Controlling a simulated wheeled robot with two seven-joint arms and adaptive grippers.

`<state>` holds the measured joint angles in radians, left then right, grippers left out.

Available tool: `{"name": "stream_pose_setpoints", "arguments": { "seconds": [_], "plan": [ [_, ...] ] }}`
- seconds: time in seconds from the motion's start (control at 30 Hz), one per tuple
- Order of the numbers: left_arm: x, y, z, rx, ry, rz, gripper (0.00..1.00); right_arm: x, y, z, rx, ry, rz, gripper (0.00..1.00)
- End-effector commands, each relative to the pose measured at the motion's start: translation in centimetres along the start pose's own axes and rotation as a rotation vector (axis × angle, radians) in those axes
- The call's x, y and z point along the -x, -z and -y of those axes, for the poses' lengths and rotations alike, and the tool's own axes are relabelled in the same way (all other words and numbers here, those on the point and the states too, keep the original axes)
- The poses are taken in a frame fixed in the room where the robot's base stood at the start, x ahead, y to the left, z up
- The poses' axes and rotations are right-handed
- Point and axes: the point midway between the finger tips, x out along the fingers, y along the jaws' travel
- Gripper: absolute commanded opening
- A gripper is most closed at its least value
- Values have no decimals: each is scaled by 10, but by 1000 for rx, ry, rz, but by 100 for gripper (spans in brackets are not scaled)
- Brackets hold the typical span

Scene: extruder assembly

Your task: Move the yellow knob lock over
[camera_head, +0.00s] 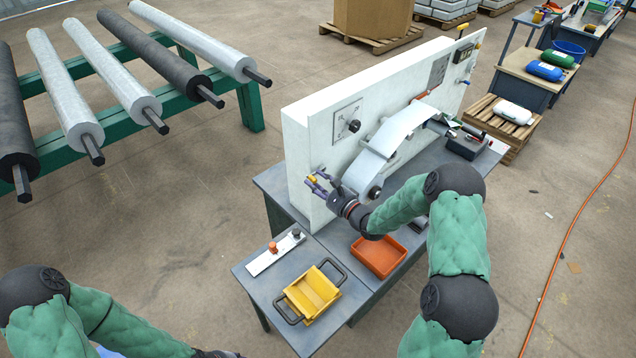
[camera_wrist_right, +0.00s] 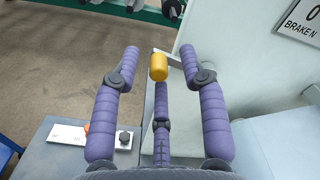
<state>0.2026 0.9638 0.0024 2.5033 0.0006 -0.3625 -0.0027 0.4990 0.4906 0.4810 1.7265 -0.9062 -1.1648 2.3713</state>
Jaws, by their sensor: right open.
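The yellow knob (camera_head: 312,179) shows near the lower left end of the white upright panel. My right gripper (camera_head: 322,184) is open around it, with its purple fingers reaching toward the panel's left end. In the right wrist view the yellow knob (camera_wrist_right: 158,67) appears between the spread fingertips of my right gripper (camera_wrist_right: 159,72), just past the tip of the middle finger. I cannot tell whether that finger touches it. The knob's mount is hidden.
The white panel (camera_head: 305,140) stands on a grey table. An orange tray (camera_head: 402,262) and a yellow bin (camera_head: 328,289) with black handles sit in front. A white plate with an orange knob and a black knob (camera_head: 262,264) lies left of the bin. Large rollers rest on a green rack behind left.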

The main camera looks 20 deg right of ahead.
Motion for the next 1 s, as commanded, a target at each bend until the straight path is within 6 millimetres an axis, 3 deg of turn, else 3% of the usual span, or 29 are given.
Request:
{"name": "stream_pose_setpoints", "arguments": {
  "seconds": [0.17, 0.73, 1.0],
  "plan": [
    [2, 0, -1, 0, 0, 0, 40, 6, 0, 1, 0, 0, -1, 43],
    [11, 0, -4, 0, 0, 0, 40, 54, 0, 1, -1, 0, -2, 43],
    [11, 0, -4, 0, 0, 0, 40, 60, 0, 0, 0, 0, 1, 43]
  ]
}}
